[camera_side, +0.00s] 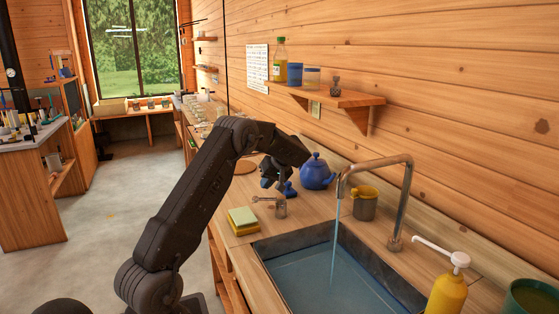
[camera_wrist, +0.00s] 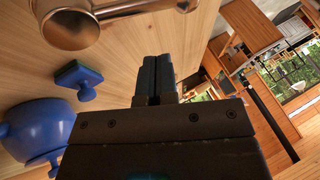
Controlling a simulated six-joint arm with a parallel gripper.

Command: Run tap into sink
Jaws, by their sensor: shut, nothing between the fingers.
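The metal tap (camera_side: 407,190) arches over the sink (camera_side: 383,292) at its right edge. A thin bluish stream of water (camera_side: 335,238) falls from its spout into the sink. A small metal valve with a lever (camera_side: 280,209) stands on the counter behind the sink's left corner; it also shows large at the top left of the wrist view (camera_wrist: 68,27). My gripper (camera_side: 268,184) is just above and behind this valve. In the wrist view, its fingers (camera_wrist: 155,62) are together and empty, apart from the valve. I cannot tell what position the lever counts as.
A blue teapot (camera_side: 317,172) and a small blue knobbed object (camera_side: 290,189) stand close to my gripper. A sponge (camera_side: 243,221) lies left of the sink. A mug (camera_side: 364,203) is behind the spout, and a yellow pump bottle (camera_side: 447,290) is at the right. A shelf (camera_side: 340,97) juts above.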

